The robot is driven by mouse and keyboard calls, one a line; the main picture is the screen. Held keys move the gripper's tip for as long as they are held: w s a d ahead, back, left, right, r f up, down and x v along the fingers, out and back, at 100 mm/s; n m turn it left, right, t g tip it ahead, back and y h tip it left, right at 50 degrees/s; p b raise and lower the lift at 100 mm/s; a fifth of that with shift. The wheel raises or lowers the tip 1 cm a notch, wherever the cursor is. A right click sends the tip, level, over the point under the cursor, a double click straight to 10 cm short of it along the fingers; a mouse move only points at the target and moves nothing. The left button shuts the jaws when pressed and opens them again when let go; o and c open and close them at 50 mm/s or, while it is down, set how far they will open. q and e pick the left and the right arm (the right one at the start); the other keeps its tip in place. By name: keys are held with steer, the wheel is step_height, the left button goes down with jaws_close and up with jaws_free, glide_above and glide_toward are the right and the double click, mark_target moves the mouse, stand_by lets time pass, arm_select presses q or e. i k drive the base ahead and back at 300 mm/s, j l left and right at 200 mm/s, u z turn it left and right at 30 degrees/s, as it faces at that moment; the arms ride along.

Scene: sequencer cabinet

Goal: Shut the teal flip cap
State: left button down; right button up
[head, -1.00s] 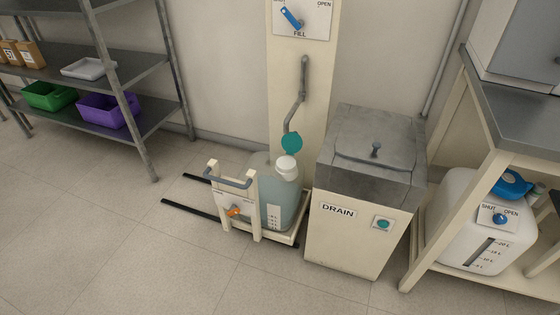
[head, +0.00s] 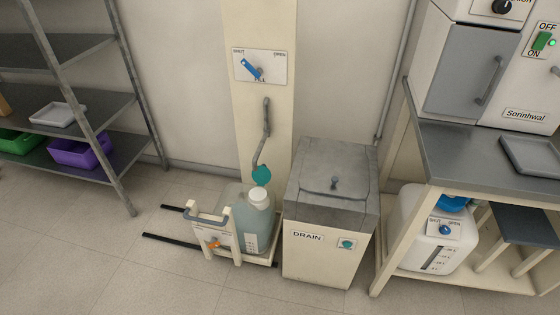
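The teal flip cap (head: 261,175) is a round disc standing raised just above and behind the white neck (head: 258,197) of a translucent bluish jug (head: 240,215). It sits near the lower end of a grey bent pipe (head: 264,135) on the cream column. I cannot tell whether the cap touches the pipe. The jug stands in a cream cart (head: 262,260) with a grey handle and an orange lever on its front. Neither of my grippers shows in the head view.
A cream DRAIN bin (head: 325,260) with a grey lid stands close to the jug's right. A blue lever on the SHUT/OPEN panel (head: 259,66) is above. Shelving (head: 85,105) is at left, a bench (head: 460,150) with a white tank beneath at right. The front floor is clear.

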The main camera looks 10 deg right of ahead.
mark_target(261, 177)
steer(key=i+j+z, duration=0.25)
steer(key=z, duration=0.25)
steer(key=i+j+z, duration=0.15)
steer(key=j+z, duration=0.3)
steer(key=i+j+z, duration=0.15)
steer(key=j+z, duration=0.35)
steer(key=l, duration=0.1)
